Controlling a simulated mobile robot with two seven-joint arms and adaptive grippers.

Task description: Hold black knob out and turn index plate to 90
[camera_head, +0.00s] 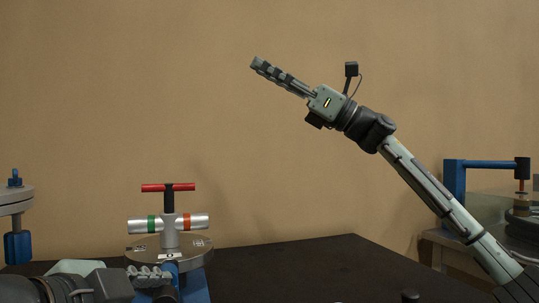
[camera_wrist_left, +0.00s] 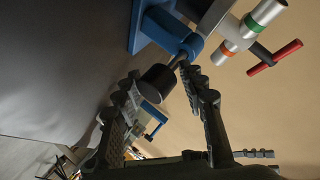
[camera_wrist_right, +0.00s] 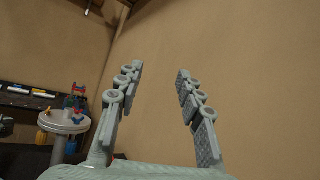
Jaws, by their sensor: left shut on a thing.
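The index plate (camera_head: 190,250) is a round grey disc on a blue base (camera_head: 193,285) at the left of the head view. A silver bar (camera_head: 192,222) with a green and an orange band stands on it, topped by a red and black T-handle (camera_head: 168,188). The black knob (camera_wrist_left: 158,84) shows in the left wrist view, on a shaft from the blue base.
The dark table (camera_head: 300,270) is clear right of the plate. A blue-framed fixture (camera_head: 480,165) stands at far right, and another blue and grey device (camera_head: 17,235) at far left. A tan wall is behind. A round grey stand (camera_wrist_right: 64,122) shows in the right wrist view.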

